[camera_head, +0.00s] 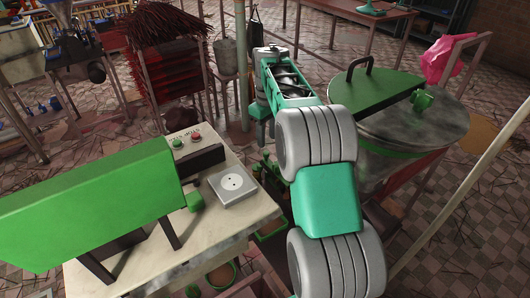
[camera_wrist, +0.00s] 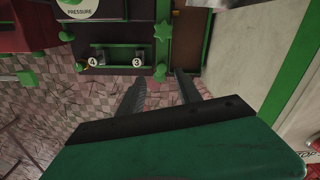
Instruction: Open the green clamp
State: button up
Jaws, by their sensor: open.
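My gripper (camera_wrist: 160,84) is open and empty in the wrist view, its two dark fingers apart over the tiled floor. Just beyond the fingertips is an extruder part with a green star-shaped knob (camera_wrist: 163,29) on an upright green bar (camera_wrist: 163,60). To its left, green bars (camera_wrist: 118,45) frame a dark recess with round labels 4 and 3. I cannot tell which green part is the clamp. In the head view my arm covers much of the extruder, and only some green parts (camera_head: 268,178) show left of it.
A table (camera_head: 140,265) with a green box-shaped machine (camera_head: 90,205) and a button panel (camera_head: 187,140) stands at left. A metal drum (camera_head: 410,135) with a half-green lid stands right of my arm. A pale pole (camera_head: 470,180) slants at far right.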

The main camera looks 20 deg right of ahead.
aim_at(266, 153)
notch_tip(266, 153, down, 6)
jog(key=shift+a+f+p, duration=0.15)
jog(key=shift+f+p, duration=0.1)
jog(key=shift+p, duration=0.05)
jog(key=shift+c, duration=0.2)
grip_shut()
dwell(1.1)
